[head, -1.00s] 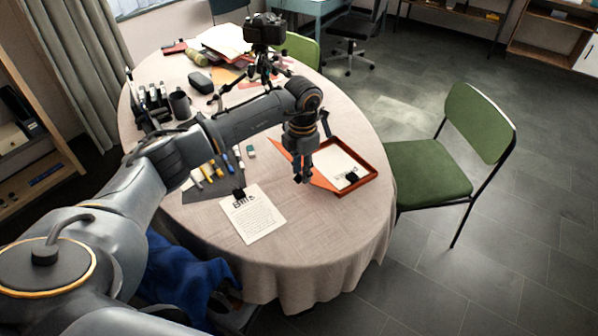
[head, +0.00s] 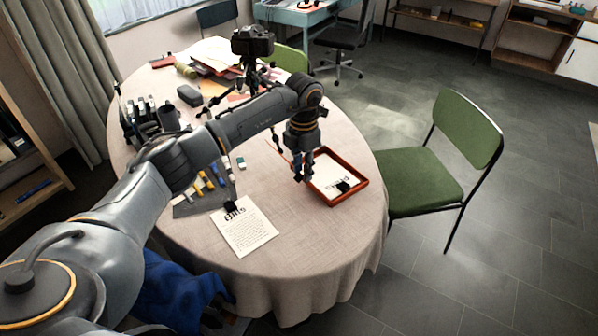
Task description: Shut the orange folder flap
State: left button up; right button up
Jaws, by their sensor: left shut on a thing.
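A white printed sheet (head: 334,172) with a black clip (head: 343,187) lies inside the tray's rim. My right gripper is out of view.
A printed page (head: 245,228) with a black clip lies front left of the tray. Pens and markers (head: 208,180) lie on a grey mat behind it. A camera on a tripod (head: 252,42) stands at the back. A green chair (head: 420,178) is at the right.

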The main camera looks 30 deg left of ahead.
pick_arm(q)
jog(key=shift+w+d+r+b, duration=0.15)
jog(key=shift+w+d+r, duration=0.1)
jog(key=shift+w, duration=0.2)
jog(key=shift+w+d+r+b, duration=0.1)
jog(key=shift+w+d+r, duration=0.15)
jog(key=shift+w, duration=0.25)
jog(key=shift+w+d+r+b, duration=0.15)
jog(key=shift+w+d+r, duration=0.1)
jog(key=shift+w, duration=0.3)
jog(key=shift+w+d+r+b, duration=0.2)
jog(key=shift+w+d+b, duration=0.1)
jog(key=shift+w, duration=0.3)
jog(key=shift+w+d+r+b, duration=0.15)
jog(key=shift+w+d+b, duration=0.15)
jog(key=shift+w, duration=0.35)
jog(key=shift+w+d+r+b, duration=0.1)
jog(key=shift+w+d+b, duration=0.25)
jog(key=shift+w, duration=0.25)
jog(key=shift+w+d+r+b, duration=0.1)
jog(key=shift+w+d+b, duration=0.1)
jog(key=shift+w+b, duration=0.35)
jog(key=shift+w, duration=0.15)
jog(key=shift+w+d+f+b, duration=0.1)
jog(key=shift+w+d+b, duration=0.2)
jog(key=shift+w+b, duration=0.3)
jog(key=shift+w+d+b, duration=0.3)
jog(key=shift+w+b, duration=0.1)
jog(key=shift+w, duration=0.25)
